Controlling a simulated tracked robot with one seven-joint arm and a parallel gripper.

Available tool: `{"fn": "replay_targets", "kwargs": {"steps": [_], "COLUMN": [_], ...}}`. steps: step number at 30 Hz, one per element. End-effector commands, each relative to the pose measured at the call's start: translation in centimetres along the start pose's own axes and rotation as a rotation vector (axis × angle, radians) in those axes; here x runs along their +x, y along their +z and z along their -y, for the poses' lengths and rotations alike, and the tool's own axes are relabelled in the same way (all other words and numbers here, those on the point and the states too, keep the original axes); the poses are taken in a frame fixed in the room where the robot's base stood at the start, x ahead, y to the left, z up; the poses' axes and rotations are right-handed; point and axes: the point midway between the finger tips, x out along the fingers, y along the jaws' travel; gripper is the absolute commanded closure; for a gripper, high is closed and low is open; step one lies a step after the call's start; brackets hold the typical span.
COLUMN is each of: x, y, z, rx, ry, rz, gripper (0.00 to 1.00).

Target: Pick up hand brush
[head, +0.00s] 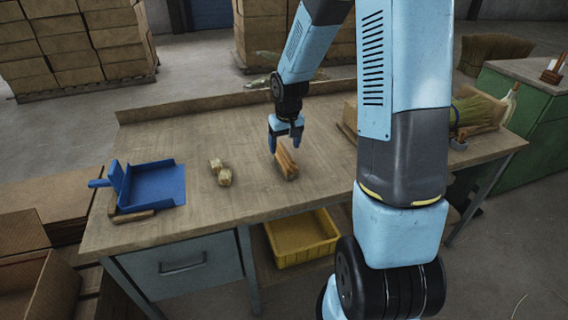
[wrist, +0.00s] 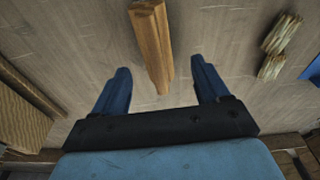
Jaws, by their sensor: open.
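A long brown wooden piece (head: 286,163) lies on the workbench below my gripper (head: 284,148). In the wrist view this wooden piece (wrist: 151,40) has lengthwise grooves, and its near end reaches between the fingertips of my gripper (wrist: 160,68). The fingers are spread wide, with a gap on both sides of the wood, and hold nothing. No bristles show on this piece. Another brown wooden bar (head: 132,216) lies at the front edge of the blue dustpan (head: 157,186) on the left. I cannot tell for sure which of these is the hand brush.
Two pale bristle bundles (head: 220,172) lie left of my gripper on the workbench (head: 215,133). A green-yellow broom head (head: 478,111) lies at the right end. A yellow bin (head: 300,243) sits under the bench. The bench between dustpan and bundles is clear.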

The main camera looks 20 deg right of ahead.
Motion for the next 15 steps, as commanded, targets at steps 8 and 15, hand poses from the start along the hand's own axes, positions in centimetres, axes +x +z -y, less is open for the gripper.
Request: {"fn": "replay_targets", "kwargs": {"steps": [8, 15], "x": [2.4, 4.4], "y": [0.0, 0.2], "z": [0.0, -0.3], "rx": [-0.001, -0.001], "ry": [0.0, -0.001], "rz": [0.0, 0.003], "gripper": [0.26, 0.26]}}
